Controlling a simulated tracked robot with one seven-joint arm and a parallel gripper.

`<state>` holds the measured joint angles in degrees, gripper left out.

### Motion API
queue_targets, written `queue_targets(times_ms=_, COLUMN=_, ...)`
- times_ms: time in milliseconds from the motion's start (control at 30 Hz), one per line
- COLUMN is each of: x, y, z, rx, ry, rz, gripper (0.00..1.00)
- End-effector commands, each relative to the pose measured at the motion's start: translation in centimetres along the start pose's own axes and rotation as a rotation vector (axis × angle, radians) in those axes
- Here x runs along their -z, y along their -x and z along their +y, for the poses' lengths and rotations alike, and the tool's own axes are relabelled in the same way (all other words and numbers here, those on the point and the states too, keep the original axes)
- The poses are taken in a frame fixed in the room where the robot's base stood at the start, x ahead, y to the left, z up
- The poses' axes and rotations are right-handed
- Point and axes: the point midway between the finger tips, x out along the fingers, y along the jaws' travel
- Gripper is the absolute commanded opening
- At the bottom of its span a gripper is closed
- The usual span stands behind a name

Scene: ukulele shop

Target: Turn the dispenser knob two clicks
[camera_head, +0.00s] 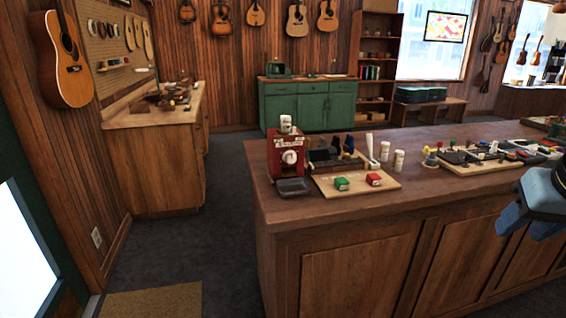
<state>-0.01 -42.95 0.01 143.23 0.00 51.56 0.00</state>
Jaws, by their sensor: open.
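A red dispenser (280,147) stands upright at the near left corner of the wooden counter. Its round white knob (289,157) is on the front face, and a white jar sits on top. A dark tray (292,187) lies at its foot. My gripper (520,212), blue and dark, is at the right edge of the view, over the counter's front edge. It is open and far to the right of the dispenser, with nothing seen between its fingers. Part of it is cut off by the frame.
The dark floor (228,185) left of the counter is clear.

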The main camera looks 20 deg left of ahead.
Motion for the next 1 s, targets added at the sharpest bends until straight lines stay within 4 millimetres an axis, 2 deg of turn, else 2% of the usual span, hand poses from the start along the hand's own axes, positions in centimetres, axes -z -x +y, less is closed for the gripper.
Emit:
queue_targets(times_ms=300, x=0.0, y=0.0, z=0.0, rx=0.000, ry=0.000, rz=0.000, gripper=0.43)
queue_targets(times_ms=467, x=0.8, y=-0.4, z=-0.3, rx=0.006, ry=0.008, rz=0.015, gripper=0.59)
queue_targets(times_ms=567, x=2.6, y=-1.6, z=-1.7, rx=0.020, ry=0.025, rz=0.051, gripper=0.61)
queue_targets(times_ms=667, x=5.3, y=-3.5, z=-3.3, rx=0.047, ry=0.054, rz=0.111, gripper=0.61)
queue_targets(times_ms=800, x=9.5, y=-6.5, z=-6.5, rx=0.096, ry=0.096, rz=0.216, gripper=0.61)
queue_targets(times_ms=1000, x=14.2, y=-10.4, z=-11.9, rx=0.176, ry=0.143, rz=0.365, gripper=0.61)
